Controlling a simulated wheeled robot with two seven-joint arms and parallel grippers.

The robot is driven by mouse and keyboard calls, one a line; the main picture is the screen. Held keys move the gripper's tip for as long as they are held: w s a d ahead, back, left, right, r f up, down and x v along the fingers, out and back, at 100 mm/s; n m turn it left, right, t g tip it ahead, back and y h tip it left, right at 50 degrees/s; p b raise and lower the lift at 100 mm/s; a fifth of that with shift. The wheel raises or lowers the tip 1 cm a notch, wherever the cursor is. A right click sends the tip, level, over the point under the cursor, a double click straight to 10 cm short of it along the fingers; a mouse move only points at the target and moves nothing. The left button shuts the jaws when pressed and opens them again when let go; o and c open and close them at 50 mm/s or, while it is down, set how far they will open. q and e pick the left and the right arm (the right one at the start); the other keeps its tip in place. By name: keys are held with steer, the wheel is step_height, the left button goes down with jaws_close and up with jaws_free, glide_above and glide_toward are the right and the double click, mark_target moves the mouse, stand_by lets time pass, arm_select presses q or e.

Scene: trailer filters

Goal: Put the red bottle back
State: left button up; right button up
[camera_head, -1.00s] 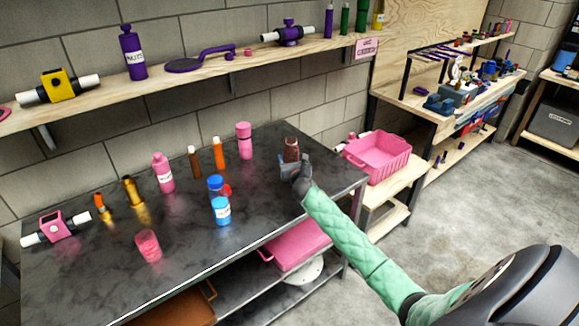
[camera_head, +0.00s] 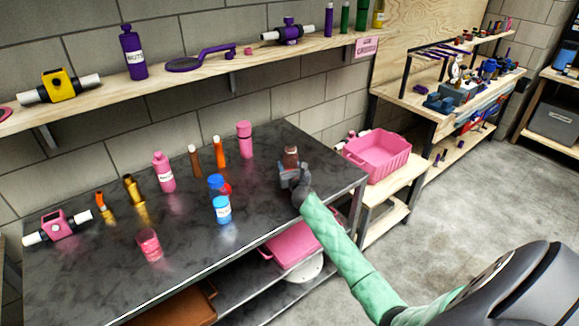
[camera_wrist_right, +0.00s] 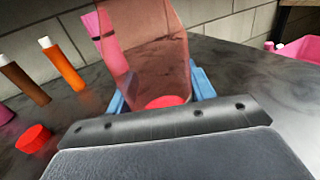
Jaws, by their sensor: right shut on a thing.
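A translucent brownish-red bottle (camera_head: 291,156) is upright between the fingers of my right gripper (camera_head: 290,176), over the right end of the dark table (camera_head: 262,222). In the right wrist view the bottle (camera_wrist_right: 155,55) is large and see-through, with a bright red part low down. The blue fingertips of my right gripper (camera_wrist_right: 160,96) are on either side of it. I cannot tell whether its base touches the tabletop. My left gripper is not in view.
Blue-capped bottles (camera_head: 222,209), a red round piece (camera_head: 225,188), a pink bottle (camera_head: 245,140), an orange bottle (camera_head: 219,153) and a pink jar (camera_head: 149,245) stand left of my gripper. A wall shelf (camera_head: 215,75) runs behind. A pink crate (camera_head: 378,157) is at right.

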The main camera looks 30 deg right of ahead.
steer(key=shift+f, duration=0.1)
steer(key=o, duration=1)
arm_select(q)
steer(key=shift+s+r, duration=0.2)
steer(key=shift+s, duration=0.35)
arm_select(e)
steer(key=shift+o, duration=0.8)
steer(key=shift+v, duration=0.8)
steer(key=shift+s+a+b, duration=0.15)
steer(key=shift+s+b, duration=0.15)
steer(key=shift+s, duration=0.3)
arm_select(q)
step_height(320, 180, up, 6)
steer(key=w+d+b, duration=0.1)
steer(key=b, duration=0.1)
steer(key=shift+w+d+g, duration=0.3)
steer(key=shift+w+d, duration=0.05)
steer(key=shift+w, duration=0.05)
arm_select(e)
steer(key=v, duration=0.9)
steer(key=shift+s, duration=0.1)
